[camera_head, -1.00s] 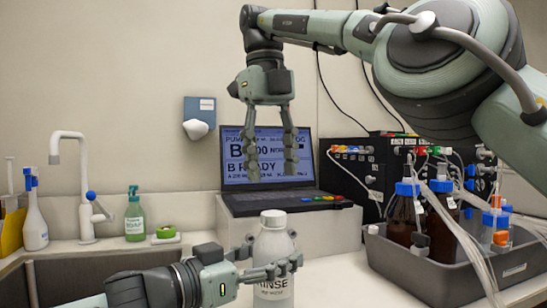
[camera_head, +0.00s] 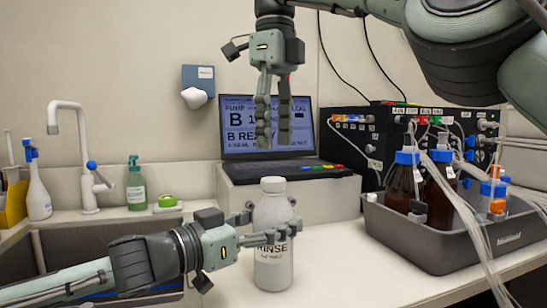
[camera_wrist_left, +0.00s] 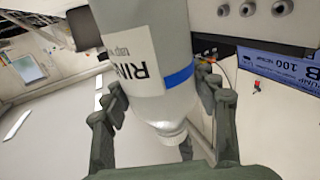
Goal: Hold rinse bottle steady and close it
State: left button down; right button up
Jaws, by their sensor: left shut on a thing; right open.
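The white rinse bottle (camera_head: 272,265) stands upright on the counter, its label reading RINSE. A white cap (camera_head: 273,185) sits on its top; how tight it is I cannot tell. My left gripper (camera_head: 270,227) is shut around the bottle's upper body from the left. In the left wrist view the bottle (camera_wrist_left: 140,55) appears upside down between the fingers, with a blue band near the shoulder. My right gripper (camera_head: 273,143) is open and empty, fingers pointing down, above the cap and apart from it.
A laptop (camera_head: 268,128) stands on a white block (camera_head: 305,203) behind the bottle. A grey tray (camera_head: 445,255) with brown bottles and tubing is at the right. Counter right of the bottle is clear.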

aim_at(273, 179)
jog(key=shift+a+f, duration=0.1)
jog(key=shift+f, duration=3.3)
